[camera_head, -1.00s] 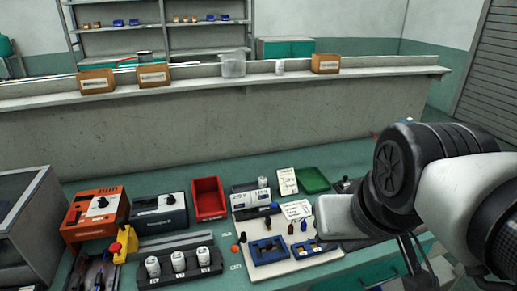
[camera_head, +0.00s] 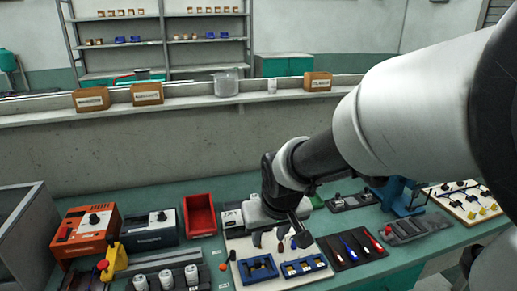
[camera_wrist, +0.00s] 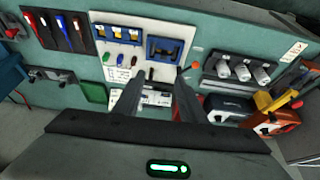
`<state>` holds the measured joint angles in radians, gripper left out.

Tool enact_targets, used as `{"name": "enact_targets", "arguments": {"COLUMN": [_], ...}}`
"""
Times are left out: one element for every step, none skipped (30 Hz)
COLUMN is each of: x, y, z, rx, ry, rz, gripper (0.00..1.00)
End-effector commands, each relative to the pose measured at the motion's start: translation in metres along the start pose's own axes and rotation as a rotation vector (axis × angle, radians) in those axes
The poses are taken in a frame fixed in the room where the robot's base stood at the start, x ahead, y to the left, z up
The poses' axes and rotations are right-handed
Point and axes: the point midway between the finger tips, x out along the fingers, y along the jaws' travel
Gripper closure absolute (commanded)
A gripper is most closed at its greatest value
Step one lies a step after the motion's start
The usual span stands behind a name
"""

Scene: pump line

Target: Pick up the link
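I cannot tell for certain which part is the link. A cream board (camera_head: 237,270) on the green bench carries a blue frame fixture (camera_head: 258,268) and a blue tray with small light pieces (camera_head: 303,267). Small red (camera_head: 281,247) and blue (camera_head: 293,243) parts stand behind them. The wrist view shows the blue fixture (camera_wrist: 165,50), the blue tray (camera_wrist: 118,34) and the small parts, including a green one (camera_wrist: 107,57). My gripper (camera_wrist: 159,77) is open and empty, its fingers over the board near these parts. In the head view my gripper (camera_head: 270,236) hides the board's back part.
A red bin (camera_head: 200,214), a dark box (camera_head: 151,229) and an orange box (camera_head: 86,232) stand to the left. White cylinders sit in a dark rack (camera_head: 180,285) in front. Screwdrivers lie on a dark mat (camera_head: 352,248) to the right; a blue press (camera_head: 400,195) stands behind.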

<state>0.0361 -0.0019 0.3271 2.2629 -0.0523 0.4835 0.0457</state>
Motion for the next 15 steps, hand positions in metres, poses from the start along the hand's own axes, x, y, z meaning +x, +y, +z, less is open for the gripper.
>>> {"name": "enact_targets", "arguments": {"x": [0.007, 0.01, 0.014, 0.018, 0.022, 0.03, 0.036, 0.043, 0.052, 0.059, 0.066, 0.075, 0.081, 0.088, 0.096], "y": [-0.006, -0.008, -0.01, -0.011, -0.011, -0.011, -0.011, -0.012, -0.012, -0.012, -0.012, -0.012, -0.012, -0.013, -0.013], "z": [0.0, -0.001, 0.0, 0.0, 0.0, 0.001, 0.001, 0.002, 0.002, 0.002, 0.002, 0.002, 0.002, 0.002, 0.002], "rx": [0.004, 0.007, 0.01, 0.011, 0.01, 0.01, 0.011, 0.009, 0.01, 0.009, 0.01, 0.01, 0.01, 0.009, 0.009], "ry": [-0.005, -0.005, -0.007, -0.007, -0.008, -0.009, -0.009, -0.01, -0.009, -0.01, -0.01, -0.009, -0.009, -0.009, -0.008], "rz": [-0.013, -0.018, -0.022, -0.023, -0.023, -0.023, -0.024, -0.024, -0.024, -0.024, -0.024, -0.023, -0.023, -0.023, -0.023], "gripper": [0.62, 0.62, 0.62, 0.62, 0.62, 0.62, 0.62, 0.62, 0.62, 0.62, 0.62, 0.62, 0.62, 0.62, 0.62]}}
